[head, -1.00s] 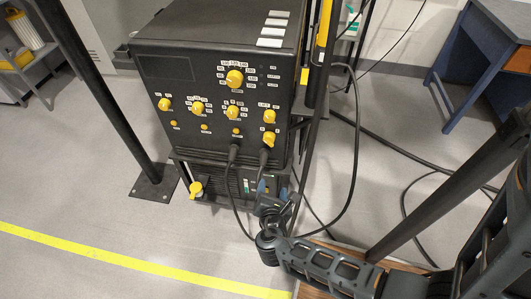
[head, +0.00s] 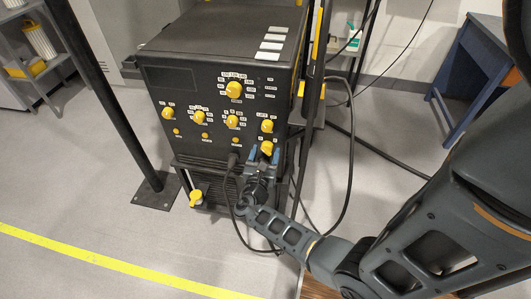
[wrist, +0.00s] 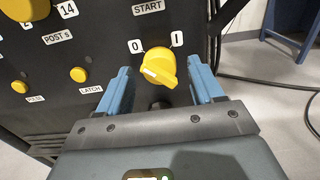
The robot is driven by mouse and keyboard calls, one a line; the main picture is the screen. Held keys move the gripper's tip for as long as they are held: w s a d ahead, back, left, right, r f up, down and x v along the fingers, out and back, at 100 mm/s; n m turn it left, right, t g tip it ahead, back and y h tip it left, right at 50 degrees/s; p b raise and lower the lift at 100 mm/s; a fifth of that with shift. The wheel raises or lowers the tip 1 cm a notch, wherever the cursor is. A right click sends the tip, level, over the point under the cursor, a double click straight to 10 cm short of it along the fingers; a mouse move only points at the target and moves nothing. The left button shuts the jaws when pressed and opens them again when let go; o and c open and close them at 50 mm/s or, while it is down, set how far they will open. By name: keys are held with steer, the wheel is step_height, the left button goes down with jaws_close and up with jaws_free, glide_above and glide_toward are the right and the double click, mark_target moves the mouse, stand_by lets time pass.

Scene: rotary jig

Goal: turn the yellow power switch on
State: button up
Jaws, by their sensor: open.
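A yellow rotary switch (wrist: 158,67) with the marks 0 and I above it sits on the black panel in the wrist view. Its white pointer mark is on its left side, toward the 0 rather than the I. In the head view it is the lowest knob at the panel's right (head: 266,148). My gripper (wrist: 158,72) is open, with one blue finger to the left and one to the right of the switch. Gaps show between the fingers and the switch. In the head view my gripper (head: 264,160) is at the panel's lower right.
The black cabinet (head: 170,80) carries several other yellow knobs and small buttons. Another yellow knob (head: 195,198) is on the lower unit. Black cables (head: 349,165) hang to the right. Dark posts (head: 100,90) stand around the cabinet. Floor (head: 80,210) is clear at left.

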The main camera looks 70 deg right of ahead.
steer(key=shift+d, duration=0.3)
steer(key=c, duration=1)
